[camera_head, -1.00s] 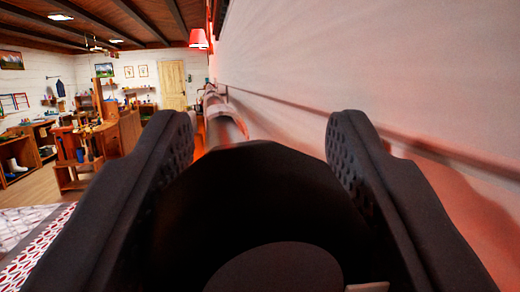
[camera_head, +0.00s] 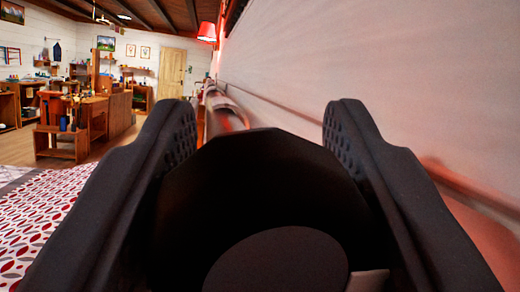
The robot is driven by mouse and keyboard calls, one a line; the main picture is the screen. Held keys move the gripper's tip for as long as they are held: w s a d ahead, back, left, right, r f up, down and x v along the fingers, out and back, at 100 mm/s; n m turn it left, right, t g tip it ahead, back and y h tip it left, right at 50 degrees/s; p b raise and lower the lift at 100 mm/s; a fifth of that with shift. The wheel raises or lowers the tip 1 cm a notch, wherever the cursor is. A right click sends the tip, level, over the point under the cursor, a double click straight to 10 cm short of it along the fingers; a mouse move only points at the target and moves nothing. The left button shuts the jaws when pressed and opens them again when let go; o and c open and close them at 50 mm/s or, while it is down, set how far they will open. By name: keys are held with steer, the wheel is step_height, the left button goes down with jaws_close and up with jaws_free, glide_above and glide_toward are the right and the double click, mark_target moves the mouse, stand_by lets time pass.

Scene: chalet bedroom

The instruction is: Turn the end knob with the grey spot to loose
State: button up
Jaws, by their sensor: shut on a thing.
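A large black faceted knob (camera_head: 270,180) fills the lower middle of the view, with a dark round disc (camera_head: 275,262) on its near face. A small light grey patch (camera_head: 368,281) shows at the knob's lower right, beside the right finger; its lower part is cut off by the frame edge. My gripper (camera_head: 258,130) has one dark, textured finger on each side of the knob and is shut on it. The contact points lower down are hard to make out.
A shiny rail (camera_head: 228,112) runs away beyond the knob along the pale wall (camera_head: 330,70) on the right. A bed with a red and white patterned cover (camera_head: 45,215) lies at lower left. Wooden furniture (camera_head: 105,112) and a door (camera_head: 172,73) stand far off.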

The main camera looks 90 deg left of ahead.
steer(key=o, duration=1)
steer(key=shift+d, duration=0.1)
steer(key=b+v, duration=0.3)
steer(key=v, duration=1)
steer(key=shift+w+d+f, duration=0.1)
steer(key=shift+d+f, duration=0.15)
steer(key=shift+d, duration=0.05)
